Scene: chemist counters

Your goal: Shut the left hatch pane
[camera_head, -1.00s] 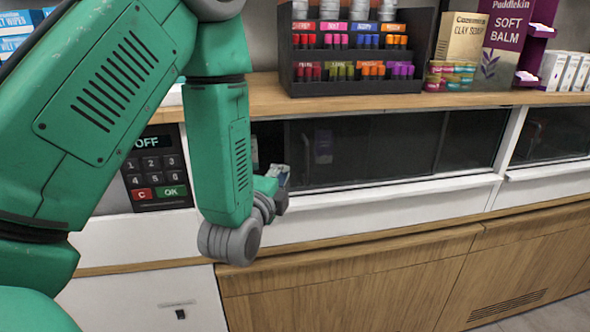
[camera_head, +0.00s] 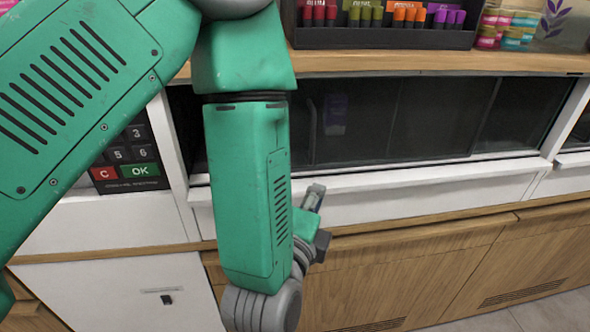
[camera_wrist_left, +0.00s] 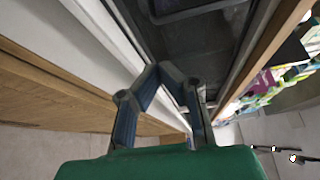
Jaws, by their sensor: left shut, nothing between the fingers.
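The hatch (camera_head: 430,115) is a long, dark glazed opening in the counter front, above a white ledge. A thin upright handle or pane edge (camera_head: 312,132) shows near its left part. The left end of the hatch is partly hidden behind my arm, so I cannot tell how far the left pane stands open. My left gripper (camera_head: 315,195) is in front of the white ledge, below the hatch glass and close to the handle's line. In the left wrist view its fingers (camera_wrist_left: 158,70) come together, empty, with the dark hatch beyond. My right gripper is not in view.
A keypad with an OK key (camera_head: 139,170) is left of the hatch. The wooden countertop (camera_head: 400,61) above holds a dark rack of coloured tubes (camera_head: 385,30) and several small tins (camera_head: 510,30). Wooden cabinet fronts (camera_head: 400,280) lie below the ledge.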

